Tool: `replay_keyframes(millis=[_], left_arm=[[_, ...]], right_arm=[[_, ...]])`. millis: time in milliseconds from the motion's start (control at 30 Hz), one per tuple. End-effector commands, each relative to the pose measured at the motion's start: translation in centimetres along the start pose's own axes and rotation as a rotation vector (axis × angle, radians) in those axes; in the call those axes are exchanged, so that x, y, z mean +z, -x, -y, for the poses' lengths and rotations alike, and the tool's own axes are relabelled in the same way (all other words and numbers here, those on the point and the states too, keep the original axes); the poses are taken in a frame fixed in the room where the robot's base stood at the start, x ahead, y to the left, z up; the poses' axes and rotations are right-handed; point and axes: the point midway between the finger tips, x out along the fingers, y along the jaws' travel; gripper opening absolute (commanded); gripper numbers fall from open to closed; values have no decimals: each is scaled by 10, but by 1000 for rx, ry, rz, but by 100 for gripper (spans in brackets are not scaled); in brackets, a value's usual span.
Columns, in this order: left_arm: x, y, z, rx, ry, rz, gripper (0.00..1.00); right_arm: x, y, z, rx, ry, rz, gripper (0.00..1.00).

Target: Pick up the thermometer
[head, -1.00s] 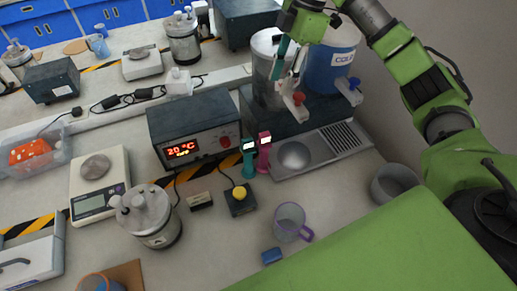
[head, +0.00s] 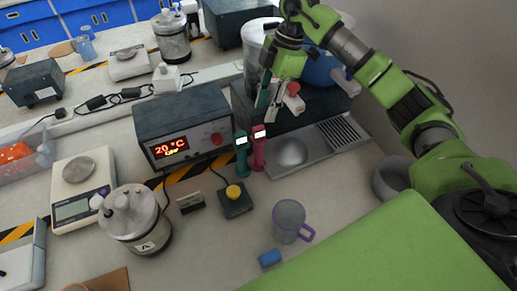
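Two small upright handheld devices with lit displays, which look like thermometers, stand side by side at the dispenser's left front. One is a teal thermometer (head: 242,157), the other a pink thermometer (head: 258,152). I cannot tell which one the task names. My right gripper (head: 267,107) points down above and behind them, in front of the water dispenser. Its fingers look apart with nothing between them, and it touches neither device. My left gripper is out of view.
A dark box with a red 20 °C display (head: 184,124) stands left of the devices. A dispenser drip tray (head: 318,152) with a bowl lies right. A yellow-button box (head: 236,200), a purple-handled mug (head: 288,220) and a blue block (head: 270,258) are in front.

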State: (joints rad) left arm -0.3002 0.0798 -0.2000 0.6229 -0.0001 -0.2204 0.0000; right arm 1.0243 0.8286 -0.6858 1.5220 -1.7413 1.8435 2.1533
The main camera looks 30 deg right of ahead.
Motion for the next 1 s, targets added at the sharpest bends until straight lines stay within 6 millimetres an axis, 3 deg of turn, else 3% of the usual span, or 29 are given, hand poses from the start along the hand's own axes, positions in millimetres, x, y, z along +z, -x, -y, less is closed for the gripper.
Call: replay_keyframes(millis=[100,367,633,933,1000], left_arm=[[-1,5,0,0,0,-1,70],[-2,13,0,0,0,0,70],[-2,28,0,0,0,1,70],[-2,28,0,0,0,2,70],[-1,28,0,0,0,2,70]], right_arm=[[0,-17,0,-2,-1,0,33],[1,-36,1,-3,-1,1,33],[3,-74,0,-2,-1,0,33],[4,-80,0,0,0,0,33],[4,-80,0,0,-1,0,15]])
